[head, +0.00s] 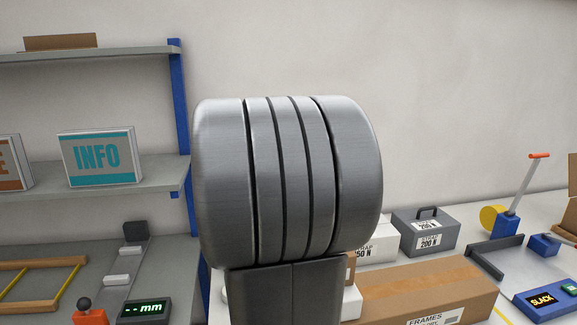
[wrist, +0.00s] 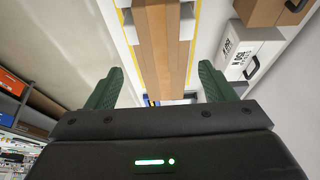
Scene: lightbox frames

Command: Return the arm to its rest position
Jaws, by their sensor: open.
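My gripper (wrist: 161,88) shows in the wrist view with its two green fingers spread wide apart and nothing between them. A long brown cardboard box (wrist: 161,40) lies beyond the fingers, in line with the gap and apart from them as far as I can tell. In the head view a large grey rounded part of my own arm (head: 290,180) fills the middle and hides what is behind it. The gripper itself does not show in the head view.
A brown box labelled FRAMES (head: 430,290) lies on the bench right of my arm. A grey case (head: 425,232) and a device reading SLACK (head: 543,299) stand farther right. Shelves at left hold an INFO lightbox (head: 97,157); a wooden frame (head: 40,280) and mm display (head: 145,310) sit below.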

